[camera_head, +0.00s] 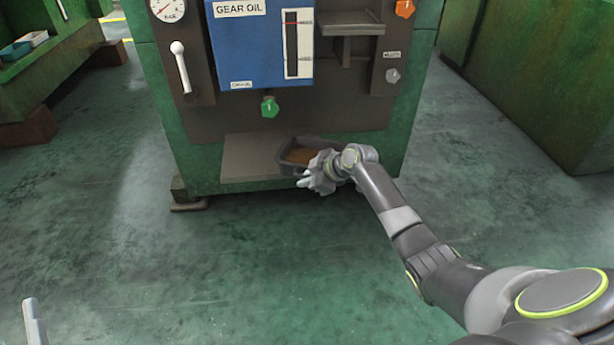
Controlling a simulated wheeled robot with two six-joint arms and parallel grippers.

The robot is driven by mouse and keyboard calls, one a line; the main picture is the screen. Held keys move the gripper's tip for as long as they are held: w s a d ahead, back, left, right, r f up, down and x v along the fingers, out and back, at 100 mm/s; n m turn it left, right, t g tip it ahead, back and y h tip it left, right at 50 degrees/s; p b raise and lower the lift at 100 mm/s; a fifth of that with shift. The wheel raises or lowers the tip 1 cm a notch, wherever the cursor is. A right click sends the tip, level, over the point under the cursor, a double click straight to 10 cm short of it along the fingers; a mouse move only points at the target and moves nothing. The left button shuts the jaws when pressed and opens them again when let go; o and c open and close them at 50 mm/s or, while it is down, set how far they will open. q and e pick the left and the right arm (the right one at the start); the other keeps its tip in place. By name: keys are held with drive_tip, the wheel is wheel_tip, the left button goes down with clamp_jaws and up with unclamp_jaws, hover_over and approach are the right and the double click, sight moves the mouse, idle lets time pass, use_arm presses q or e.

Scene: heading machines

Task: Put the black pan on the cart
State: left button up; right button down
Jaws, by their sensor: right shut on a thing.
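The black pan (283,153) is a shallow dark tray with something brown in it. It sits on the low ledge at the foot of the green machine, towards the right end of the ledge. My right gripper (306,181) is at the pan's near right side and is shut on it; the fingers and wrist hide that part of the pan. A pale grey tip of my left gripper (33,322) shows at the bottom left corner, far from the pan. Its jaws cannot be made out. No cart is in view.
The green machine (160,110) carries a blue gear oil panel (245,50), a white lever (181,68), a green knob (269,107) and a small shelf (350,24) above the pan. Green cabinets stand at left and right. The floor (170,260) in front is clear.

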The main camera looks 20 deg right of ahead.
use_arm(q)
wheel_tip(320, 180, down, 16)
drive_tip(key=s+n+g+p, duration=0.2)
drive_tip(key=s+g+p, duration=0.1)
drive_tip(key=g, duration=0.8)
drive_tip(key=s+d+f+g+h+p, duration=0.2)
drive_tip(key=s+d+f+g+h, duration=0.1)
drive_tip(key=s+f+g, duration=0.6)
drive_tip(key=s+a+f+y+p, duration=0.1)
drive_tip(key=s+a+f+p, duration=0.1)
drive_tip(key=f, duration=0.4)
drive_tip(key=s+a+f+g+y+p, duration=0.1)
drive_tip(key=s+a+f+p, duration=0.1)
drive_tip(key=s+f+p, duration=0.2)
drive_tip(key=s+a+f+g+p, duration=0.1)
drive_tip(key=s+f+p, duration=0.3)
drive_tip(key=f, duration=0.5)
drive_tip(key=shift+a+f+m+y+p, duration=0.15)
drive_tip(key=shift+a+m+y+p, duration=0.35)
drive_tip(key=shift+p, duration=0.65)
use_arm(e)
drive_tip(key=s+a+r, duration=0.2)
drive_tip(key=s+a, duration=0.6)
drive_tip(key=s, duration=0.2)
drive_tip(key=s+a+r, duration=0.3)
drive_tip(key=s+a, duration=0.5)
drive_tip(key=s, duration=0.2)
drive_tip(key=shift+s+a, duration=0.25)
drive_tip(key=shift+s, duration=0.05)
